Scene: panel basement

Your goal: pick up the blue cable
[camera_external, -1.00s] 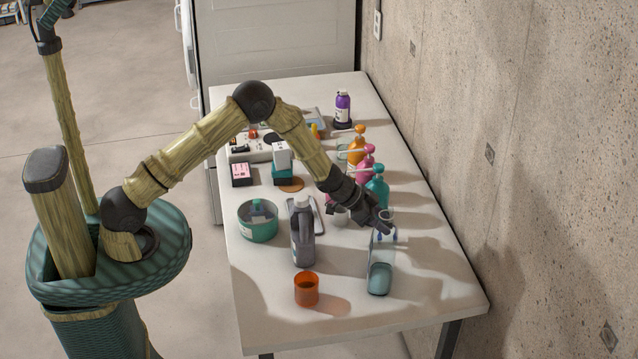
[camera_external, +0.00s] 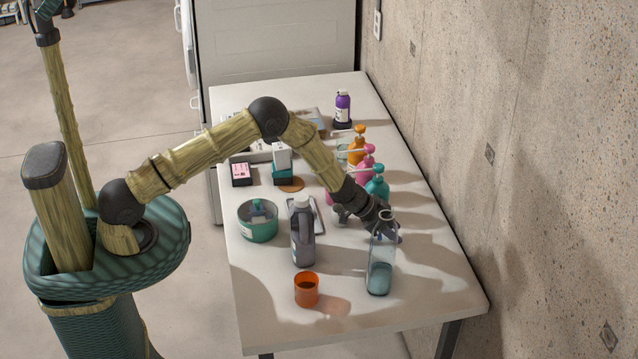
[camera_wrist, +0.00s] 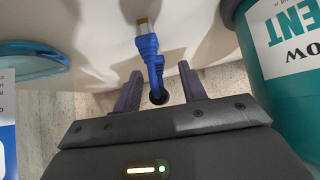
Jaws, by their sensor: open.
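The blue cable (camera_wrist: 148,46), with a yellowish plug end, shows at the top middle of the wrist view, above the white table. Its blue body runs down between the two dark fingers of my gripper (camera_wrist: 160,74), which stand apart on either side of it. I see no finger closed on it. In the external view my gripper (camera_external: 388,228) is low over the right side of the table, behind the clear bottle. The cable cannot be made out there; the bottle and gripper cover that spot.
A clear bottle (camera_external: 381,272) stands just in front of my gripper. A teal pump bottle (camera_external: 377,188) is close behind; a teal bottle (camera_wrist: 287,75) fills the wrist view's right side. A grey bottle (camera_external: 303,240) and orange cup (camera_external: 307,290) stand left. The table's front right is clear.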

